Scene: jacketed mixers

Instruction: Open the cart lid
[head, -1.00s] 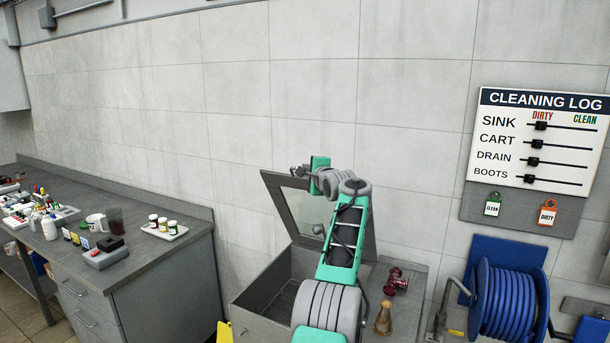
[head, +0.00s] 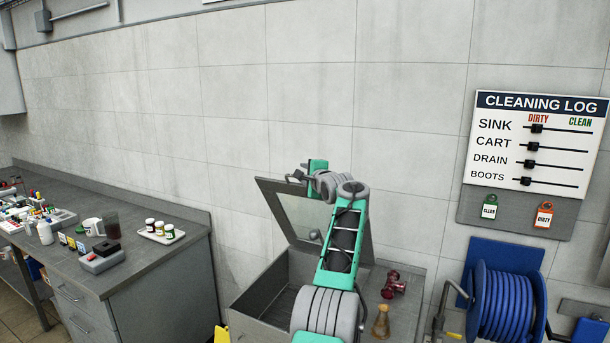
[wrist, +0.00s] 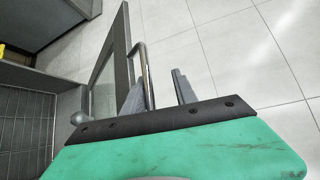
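The grey cart (head: 262,308) stands against the wall with its lid (head: 272,205) raised and tilted, so the empty-looking inside shows. The lid has a grey frame around a clear pane. My gripper (head: 296,177) is at the lid's upper edge, partly hidden by my own arm. In the wrist view the lid (wrist: 122,50) stands edge-on left of my gripper (wrist: 160,88). A bent metal handle (wrist: 147,70) on the lid rises beside the left finger, in or near the gap. The two fingers are apart; I cannot tell whether they touch the handle.
A dark red fitting (head: 394,284) and a brown flask-like item (head: 381,322) stand on the surface right of the cart opening. A blue hose reel (head: 503,308) is at right. A counter (head: 140,268) with jars and bottles is at left. A cleaning log board (head: 535,140) hangs above.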

